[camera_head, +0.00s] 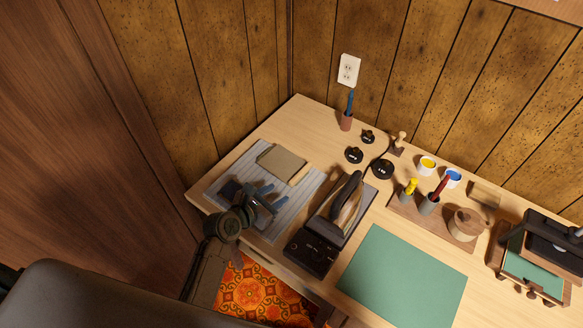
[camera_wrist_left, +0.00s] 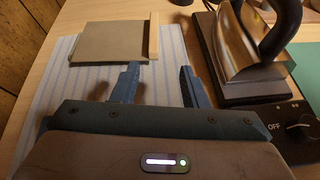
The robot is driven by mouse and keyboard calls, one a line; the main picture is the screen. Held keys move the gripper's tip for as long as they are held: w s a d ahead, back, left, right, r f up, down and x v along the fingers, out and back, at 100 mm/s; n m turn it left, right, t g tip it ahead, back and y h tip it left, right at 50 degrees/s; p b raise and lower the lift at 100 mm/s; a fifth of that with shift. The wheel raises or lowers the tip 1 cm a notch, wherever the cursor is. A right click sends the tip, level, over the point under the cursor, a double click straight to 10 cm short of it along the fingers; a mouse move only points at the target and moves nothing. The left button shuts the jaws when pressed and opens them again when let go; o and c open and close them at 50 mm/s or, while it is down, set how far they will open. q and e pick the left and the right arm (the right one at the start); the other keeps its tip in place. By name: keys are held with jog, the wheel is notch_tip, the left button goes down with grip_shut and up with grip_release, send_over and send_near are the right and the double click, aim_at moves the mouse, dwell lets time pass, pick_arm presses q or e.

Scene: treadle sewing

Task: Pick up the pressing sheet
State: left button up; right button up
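The pressing sheet (camera_head: 281,160), a tan flat sheet with a pale wooden strip along one edge, lies on a grey striped mat (camera_head: 277,229) at the desk's left end. It also shows at the top of the left wrist view (camera_wrist_left: 108,43), with its wooden strip on the right side. My left gripper (camera_head: 266,195) is above the striped mat, on the near side of the sheet and apart from it. Its two blue fingers (camera_wrist_left: 158,82) are spread with nothing between them. My right gripper is not in view.
An iron (camera_head: 346,204) stands on a dark base right of the mat, with a control box (camera_head: 311,252) reading OFF in the wrist view. A green mat (camera_head: 403,280) lies further right. Small black items, a brush (camera_head: 348,112) and paint pots (camera_head: 427,165) stand behind.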

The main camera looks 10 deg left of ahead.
aim_at(296, 177)
pick_arm(q)
jog(key=shift+w+d+n, duration=0.1)
jog(key=shift+w+n, duration=0.2)
jog(key=shift+n, duration=0.1)
jog(key=shift+w+d, duration=0.15)
jog(key=shift+w, duration=0.25)
jog(key=x, duration=0.4)
jog(key=shift+w+d+f, duration=0.1)
jog(key=shift+w+f, duration=0.05)
jog(key=shift+w, duration=0.15)
jog(key=shift+a+p+x, duration=0.15)
jog(key=shift+p+x, duration=0.2)
jog(key=shift+x, duration=1)
jog(key=shift+a+p+x, duration=0.15)
jog(key=shift+p+x, duration=0.2)
jog(key=shift+x, duration=1)
jog(key=shift+w, duration=0.1)
grip_shut()
